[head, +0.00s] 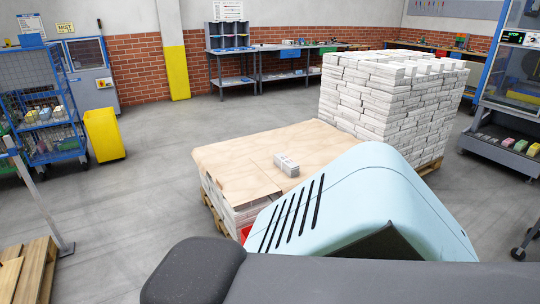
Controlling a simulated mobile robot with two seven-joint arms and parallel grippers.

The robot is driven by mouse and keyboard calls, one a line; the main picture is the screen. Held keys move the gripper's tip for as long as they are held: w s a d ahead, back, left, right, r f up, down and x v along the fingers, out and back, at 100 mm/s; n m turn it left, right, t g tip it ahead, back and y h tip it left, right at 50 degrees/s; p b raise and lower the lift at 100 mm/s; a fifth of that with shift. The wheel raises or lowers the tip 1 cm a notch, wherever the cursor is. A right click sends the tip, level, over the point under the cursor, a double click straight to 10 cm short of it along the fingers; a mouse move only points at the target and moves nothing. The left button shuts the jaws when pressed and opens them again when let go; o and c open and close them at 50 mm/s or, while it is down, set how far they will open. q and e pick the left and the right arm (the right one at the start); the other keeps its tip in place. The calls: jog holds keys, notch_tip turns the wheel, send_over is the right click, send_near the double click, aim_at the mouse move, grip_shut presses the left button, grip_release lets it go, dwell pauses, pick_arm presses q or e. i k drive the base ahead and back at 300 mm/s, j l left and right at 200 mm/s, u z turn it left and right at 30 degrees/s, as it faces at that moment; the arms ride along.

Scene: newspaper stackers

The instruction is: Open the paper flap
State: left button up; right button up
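Brown paper (290,141) covers the top of a low stack on a pallet in the middle of the head view. A seam marks off a paper flap (237,188) at the stack's front left corner; it lies flat. A small bundle of white newspapers (286,164) rests on the paper near the seam. White papers (244,216) show at the stack's side below the flap. The stack's front right part is hidden behind a light blue slotted housing. Neither of my grippers is in view.
A tall stack of newspaper bundles (385,105) stands behind right on a pallet. A yellow bin (104,134) and blue wire cage (45,115) stand at the left. A wooden pallet (30,272) lies front left. The floor left of the paper-covered stack is clear.

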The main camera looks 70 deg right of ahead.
aim_at(242, 181)
jog(key=z, duration=2.4)
jog(key=i+j+z, duration=0.2)
jog(key=z, duration=0.25)
jog(key=i+j+z, duration=0.15)
jog(key=j+z, duration=0.3)
jog(key=i+j+z, duration=0.1)
jog(key=j, duration=0.35)
jog(key=i+j+z, duration=0.15)
jog(key=j, duration=0.3)
jog(key=i+j+z, duration=0.1)
jog(key=j, duration=0.35)
jog(key=j+z, duration=0.1)
jog(key=j, duration=0.35)
jog(key=i+j, duration=0.1)
jog(key=j, duration=0.55)
jog(key=i+j, duration=0.1)
jog(key=j, duration=0.5)
jog(key=i+j, duration=0.15)
jog(key=j, duration=0.5)
jog(key=l+z, duration=0.05)
